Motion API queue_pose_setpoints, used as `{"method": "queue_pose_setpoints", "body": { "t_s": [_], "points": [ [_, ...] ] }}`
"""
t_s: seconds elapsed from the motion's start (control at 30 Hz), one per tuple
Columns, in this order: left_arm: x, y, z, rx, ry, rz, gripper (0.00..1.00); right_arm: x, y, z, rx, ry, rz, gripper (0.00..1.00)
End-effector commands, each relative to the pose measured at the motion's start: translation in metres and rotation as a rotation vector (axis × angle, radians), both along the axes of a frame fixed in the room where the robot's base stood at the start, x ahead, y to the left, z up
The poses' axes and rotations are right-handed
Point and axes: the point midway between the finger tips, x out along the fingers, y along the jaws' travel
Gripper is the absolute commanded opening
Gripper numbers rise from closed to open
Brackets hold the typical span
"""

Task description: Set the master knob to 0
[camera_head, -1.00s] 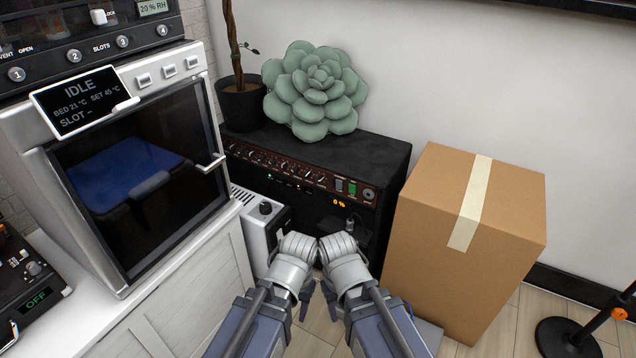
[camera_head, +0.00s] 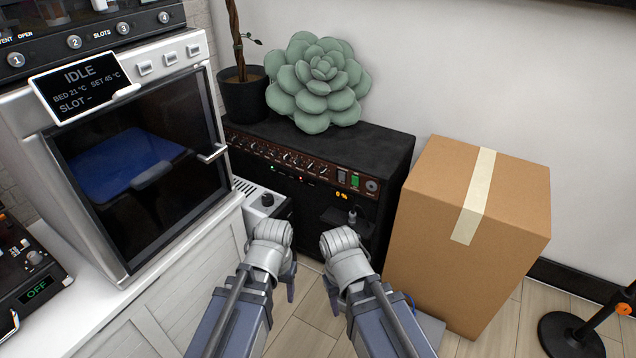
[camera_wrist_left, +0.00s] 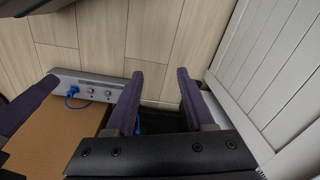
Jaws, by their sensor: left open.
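The black amplifier (camera_head: 290,210) stands on the floor between the cabinet and the cardboard box. Its brown front panel carries a row of small knobs (camera_head: 288,158), green and red lights, and an orange readout (camera_head: 341,195) that reads 0 %. The knob labels are too small to tell which is the master knob. My left gripper (camera_head: 289,284) is low in front of the amplifier, apart from the panel. The left wrist view shows its two fingers (camera_wrist_left: 158,98) open with nothing between them. My right gripper (camera_head: 331,292) is just beside it; its jaws are mostly hidden behind its wrist.
A green succulent (camera_head: 318,82) and a potted plant (camera_head: 242,98) sit on the amplifier. A white oven-like machine (camera_head: 130,180) with an IDLE screen is at left, the cardboard box (camera_head: 470,225) at right. A grey device with a blue plug (camera_wrist_left: 73,91) is low by the box.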

Motion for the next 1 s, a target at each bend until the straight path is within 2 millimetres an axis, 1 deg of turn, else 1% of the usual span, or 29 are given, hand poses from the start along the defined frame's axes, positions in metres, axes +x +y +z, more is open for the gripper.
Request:
{"method": "queue_pose_setpoints", "body": {
  "t_s": [0.03,0.17,0.27,0.3,0.37,0.4,0.43,0.47,0.5,0.57,0.67,0.77,0.8,0.9,1.0],
  "points": [
    [0.004,0.004,-0.016,-0.012,-0.007,0.008,0.54,0.000,0.000,-0.016,0.000,0.000,-0.001,0.50],
    [0.016,0.010,-0.039,-0.057,-0.036,0.011,0.54,0.000,0.000,-0.039,0.000,-0.001,-0.002,0.50],
    [0.029,0.012,-0.061,-0.113,-0.073,-0.003,0.54,0.000,0.000,-0.062,0.002,-0.002,-0.003,0.50],
    [0.037,0.011,-0.070,-0.144,-0.097,-0.018,0.54,0.000,0.000,-0.073,0.002,-0.002,-0.004,0.50],
    [0.050,0.007,-0.082,-0.202,-0.145,-0.055,0.54,0.000,0.000,-0.088,0.002,-0.002,-0.005,0.50],
    [0.062,0.002,-0.088,-0.250,-0.192,-0.093,0.54,0.000,0.000,-0.098,0.002,-0.003,-0.006,0.50],
    [0.073,-0.005,-0.089,-0.294,-0.239,-0.135,0.54,0.001,0.000,-0.104,0.002,-0.003,-0.006,0.50],
    [0.083,-0.012,-0.086,-0.332,-0.288,-0.175,0.54,0.001,0.000,-0.106,0.002,-0.003,-0.007,0.50],
    [0.095,-0.021,-0.080,-0.377,-0.350,-0.227,0.54,0.001,0.001,-0.108,0.002,-0.003,-0.007,0.50],
    [0.112,-0.035,-0.067,-0.436,-0.451,-0.305,0.54,0.001,0.001,-0.109,0.002,-0.003,-0.007,0.50],
    [0.140,-0.058,-0.040,-0.509,-0.640,-0.422,0.54,0.001,0.001,-0.110,0.002,-0.003,-0.008,0.50],
    [0.169,-0.076,-0.005,-0.548,-0.857,-0.520,0.54,0.001,0.001,-0.109,0.002,-0.003,-0.008,0.50],
    [0.180,-0.080,0.011,-0.550,-0.951,-0.548,0.54,0.001,0.001,-0.109,0.002,-0.003,-0.008,0.50],
    [0.206,-0.084,0.048,-0.520,-1.169,-0.586,0.54,0.001,0.000,-0.109,0.002,-0.003,-0.008,0.50],
    [0.226,-0.078,0.076,-0.456,-1.337,-0.584,0.54,0.001,0.001,-0.109,0.002,-0.003,-0.007,0.50]
  ]
}}
